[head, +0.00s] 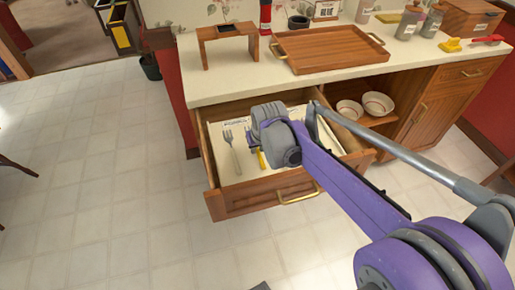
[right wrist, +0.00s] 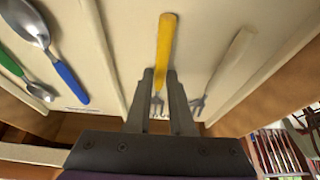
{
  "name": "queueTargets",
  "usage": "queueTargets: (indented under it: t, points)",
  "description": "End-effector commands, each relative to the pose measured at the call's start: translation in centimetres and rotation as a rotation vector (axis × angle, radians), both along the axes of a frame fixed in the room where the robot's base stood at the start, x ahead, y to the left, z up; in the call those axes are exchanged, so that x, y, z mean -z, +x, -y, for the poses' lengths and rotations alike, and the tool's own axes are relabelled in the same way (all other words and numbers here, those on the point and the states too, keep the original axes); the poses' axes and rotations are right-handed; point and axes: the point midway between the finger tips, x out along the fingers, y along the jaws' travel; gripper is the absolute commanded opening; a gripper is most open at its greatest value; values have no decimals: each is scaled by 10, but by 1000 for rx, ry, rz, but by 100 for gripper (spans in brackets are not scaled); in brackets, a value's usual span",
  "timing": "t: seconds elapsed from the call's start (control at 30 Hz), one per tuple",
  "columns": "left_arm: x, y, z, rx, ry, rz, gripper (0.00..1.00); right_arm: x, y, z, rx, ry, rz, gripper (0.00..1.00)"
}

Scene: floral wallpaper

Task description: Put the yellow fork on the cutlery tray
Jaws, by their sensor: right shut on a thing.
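The yellow fork (right wrist: 166,45) has a yellow handle and metal tines. It lies between the two fingers of my right gripper (right wrist: 160,80), which is shut on it, in the right wrist view. In the head view a bit of its yellow handle (head: 261,160) shows below my grey wrist, which hides the rest. Fork and gripper are in or just over the open drawer (head: 262,195); I cannot tell whether the fork touches the drawer bottom. A wooden tray (head: 330,66) with handles stands empty on the counter. My left gripper is not in view.
A pale-handled fork (right wrist: 226,70), a blue-handled spoon (right wrist: 68,80) and a green-handled piece (right wrist: 12,62) lie in the divided drawer. A small wooden stand (head: 228,46) is left of the tray. Bowls (head: 377,103) sit in the open shelf; jars stand behind.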

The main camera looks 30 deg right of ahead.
Motion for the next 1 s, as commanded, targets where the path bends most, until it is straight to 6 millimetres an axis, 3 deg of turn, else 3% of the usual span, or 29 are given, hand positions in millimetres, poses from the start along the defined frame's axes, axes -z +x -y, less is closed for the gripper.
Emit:
queueTargets:
  t: [0.37,0.4,0.53,0.83,1.0]
  points:
    - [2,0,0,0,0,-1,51,5,0,0,0,0,0,0]
    - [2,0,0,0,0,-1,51,5,0,0,0,0,-1,26]
    - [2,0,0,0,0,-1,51,5,-1,-1,0,1,-2,49]
    - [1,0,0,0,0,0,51,5,-1,-3,-2,6,-4,51]
    - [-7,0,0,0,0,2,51,-15,-6,-3,-2,4,-1,51]
